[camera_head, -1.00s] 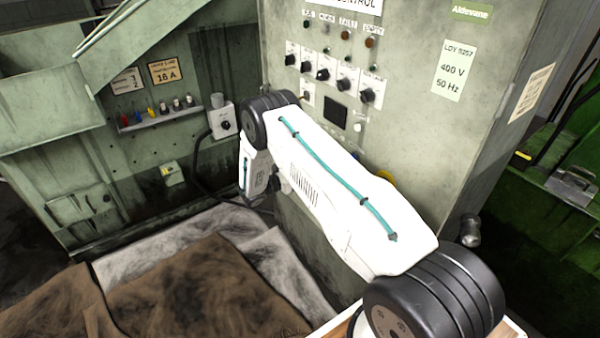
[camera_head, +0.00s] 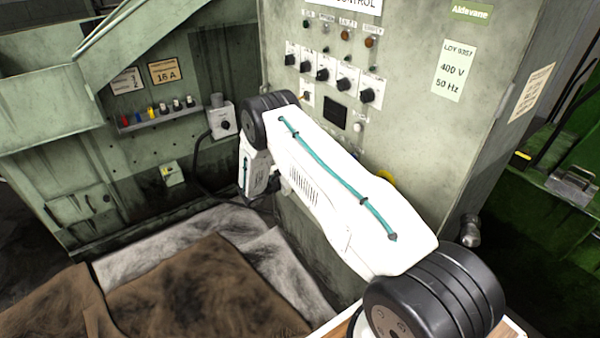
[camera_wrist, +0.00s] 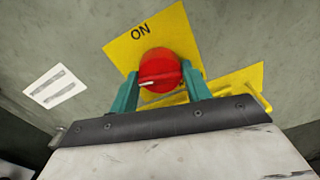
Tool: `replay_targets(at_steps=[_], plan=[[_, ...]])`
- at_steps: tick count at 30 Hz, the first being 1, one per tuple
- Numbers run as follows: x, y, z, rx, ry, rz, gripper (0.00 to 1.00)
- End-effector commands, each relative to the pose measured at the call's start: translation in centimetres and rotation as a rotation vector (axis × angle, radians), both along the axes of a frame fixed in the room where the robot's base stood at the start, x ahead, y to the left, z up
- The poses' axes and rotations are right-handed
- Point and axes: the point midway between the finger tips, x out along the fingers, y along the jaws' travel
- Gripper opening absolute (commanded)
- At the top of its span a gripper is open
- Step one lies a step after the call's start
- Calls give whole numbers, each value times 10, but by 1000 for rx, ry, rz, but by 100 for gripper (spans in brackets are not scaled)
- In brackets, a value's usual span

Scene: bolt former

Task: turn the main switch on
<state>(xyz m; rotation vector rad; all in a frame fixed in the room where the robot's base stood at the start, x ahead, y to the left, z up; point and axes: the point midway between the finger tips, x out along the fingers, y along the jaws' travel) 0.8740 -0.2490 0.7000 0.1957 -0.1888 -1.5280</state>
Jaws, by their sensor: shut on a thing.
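The main switch is a round red knob (camera_wrist: 160,74) on a yellow plate (camera_wrist: 128,48) marked ON, seen in the wrist view. A pale ridge crosses the knob, lying nearly level in that picture. My gripper (camera_wrist: 160,84) is shut on the red knob, one teal finger on each side of it. In the head view my arm covers the knob and the gripper. Only a bit of yellow (camera_head: 387,178) shows past the arm on the cabinet front.
The grey-green control cabinet (camera_head: 410,120) carries several black knobs (camera_head: 322,75) and lamps above my arm. A white label (camera_wrist: 55,85) is left of the plate in the wrist view. Brown cloth (camera_head: 190,290) lies at the lower left.

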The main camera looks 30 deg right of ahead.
Motion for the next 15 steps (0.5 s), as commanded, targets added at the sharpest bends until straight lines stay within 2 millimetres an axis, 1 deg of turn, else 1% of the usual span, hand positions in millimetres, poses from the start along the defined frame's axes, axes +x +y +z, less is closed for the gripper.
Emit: replay_targets(at_steps=[15], plan=[[0, 0, 0, 17, -490, 0, 25]])
